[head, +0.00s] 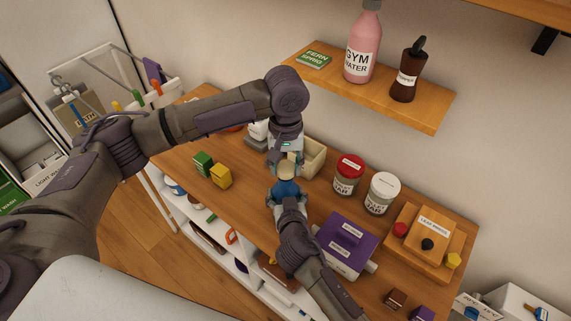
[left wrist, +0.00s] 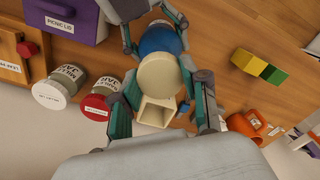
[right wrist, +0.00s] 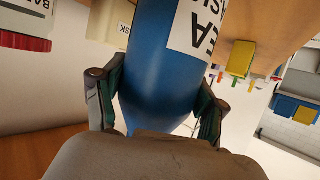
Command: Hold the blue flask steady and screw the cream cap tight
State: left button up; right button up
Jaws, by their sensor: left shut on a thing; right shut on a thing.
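The blue flask (head: 285,189) stands upright on the wooden shelf top. Its blue body (right wrist: 160,75) fills the middle of the right wrist view, with part of a white label. My right gripper (right wrist: 158,112) is shut on the flask, one finger on each side of its body. The cream cap (left wrist: 163,80) sits at the top of the flask, and it also shows in the head view (head: 287,171). My left gripper (left wrist: 163,104) is shut on the cap from above. The thread between cap and flask is hidden.
A cream open box (head: 313,158) stands just behind the flask. A red-lidded jar (head: 348,176), a white-lidded jar (head: 382,194) and a purple box (head: 345,246) stand to the right. Green and yellow blocks (head: 212,170) lie left. A wall shelf (head: 420,110) overhangs the back.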

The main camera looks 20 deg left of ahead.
pick_arm(q)
jog(key=shift+f, duration=1.45)
jog(key=m, duration=0.5)
jog(key=shift+m, duration=0.4)
jog(key=m, duration=1.7)
jog(key=o, duration=1.4)
jog(key=shift+c, duration=0.2)
jog(key=shift+m, duration=0.3)
